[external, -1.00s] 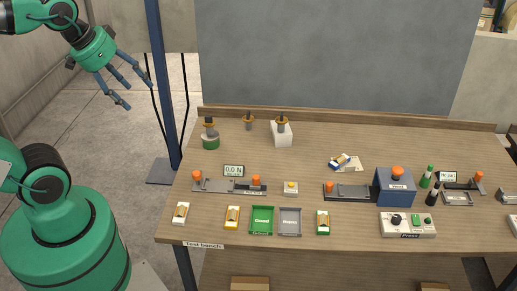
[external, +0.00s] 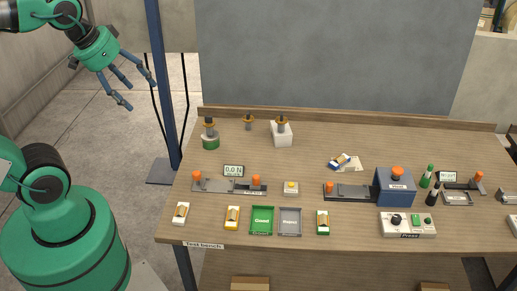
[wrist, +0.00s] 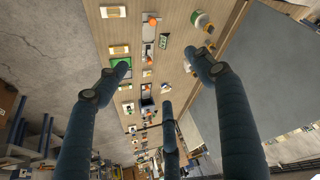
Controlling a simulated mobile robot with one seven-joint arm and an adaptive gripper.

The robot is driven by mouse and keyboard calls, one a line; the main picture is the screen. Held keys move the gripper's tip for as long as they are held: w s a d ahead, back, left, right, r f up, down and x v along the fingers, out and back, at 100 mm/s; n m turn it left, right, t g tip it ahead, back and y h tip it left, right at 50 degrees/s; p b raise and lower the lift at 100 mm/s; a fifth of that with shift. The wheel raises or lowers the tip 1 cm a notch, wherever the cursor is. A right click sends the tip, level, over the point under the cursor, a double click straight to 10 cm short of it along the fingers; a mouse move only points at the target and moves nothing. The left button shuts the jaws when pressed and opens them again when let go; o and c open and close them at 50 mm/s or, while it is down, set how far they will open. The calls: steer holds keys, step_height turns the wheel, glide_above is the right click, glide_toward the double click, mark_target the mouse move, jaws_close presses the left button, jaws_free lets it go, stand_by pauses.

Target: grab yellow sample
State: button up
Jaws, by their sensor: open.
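The yellow sample (external: 232,218) lies near the front edge of the bench, left of the green tray. It is a small yellow-based piece with a pale top. In the wrist view it appears as a small yellow and white piece (wrist: 118,49) near the left fingertip. My gripper (external: 134,88) is open and empty, its three fingers spread, high up to the left of the bench and well apart from the sample. The wrist view shows the spread fingers (wrist: 157,75) with nothing between them.
A white sample (external: 181,213) lies left of the yellow one. A green tray (external: 262,234) and a grey tray (external: 290,234) stand to its right, then a green sample (external: 323,223). A slide fixture (external: 212,186) is behind. A blue post (external: 160,90) rises near my gripper.

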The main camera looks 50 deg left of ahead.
steer(key=w+d+f+n+g+p, duration=0.15)
steer(key=w+d+f, duration=0.25)
steer(key=w, duration=0.4)
steer(key=n+g+p, duration=0.3)
steer(key=n+g, duration=0.1)
steer(key=n, duration=0.3)
glide_above(236, 215)
step_height(236, 215, down, 24)
steer(key=shift+s+f, duration=0.1)
steer(key=shift+f, duration=0.1)
steer(key=shift+f, duration=0.1)
steer(key=shift+f+b, duration=0.3)
steer(key=shift+f, duration=3.9)
